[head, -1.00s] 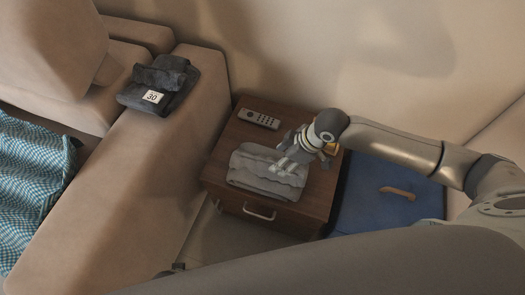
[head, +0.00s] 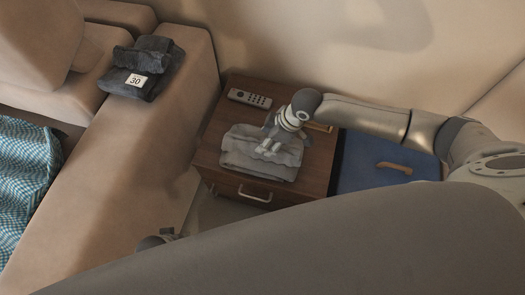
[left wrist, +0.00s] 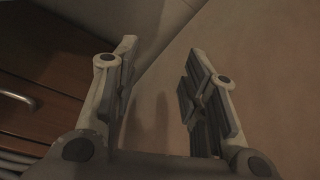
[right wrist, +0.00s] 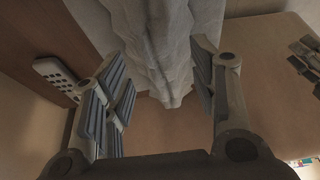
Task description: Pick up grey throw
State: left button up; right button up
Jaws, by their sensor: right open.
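The grey throw (head: 240,158) lies folded on top of a brown wooden nightstand (head: 316,172). My right gripper (head: 270,146) reaches down onto the throw's far right part. In the right wrist view the right gripper (right wrist: 160,75) has its fingers spread, with a fold of the throw (right wrist: 158,40) between them. I cannot tell how firmly the fingers touch the cloth. My left gripper (left wrist: 162,58) is open and empty in its wrist view, beside the nightstand's drawer front. A small part of it seems to show at the lower edge of the head view.
A remote (head: 249,98) lies at the nightstand's back left. A blue box (head: 375,170) with a tan handle stands on the right. A dark folded garment tagged 30 (head: 147,68) rests on the sofa arm (head: 150,165). A teal checked cloth (head: 25,175) lies on the seat.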

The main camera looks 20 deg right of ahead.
jog(key=shift+x, duration=1.45)
pick_arm(q)
jog(key=r, duration=0.3)
jog(key=shift+w, duration=0.4)
jog(key=shift+f, duration=0.1)
pick_arm(e)
jog(key=shift+c, duration=0.2)
grip_shut()
jog(key=shift+r, duration=0.1)
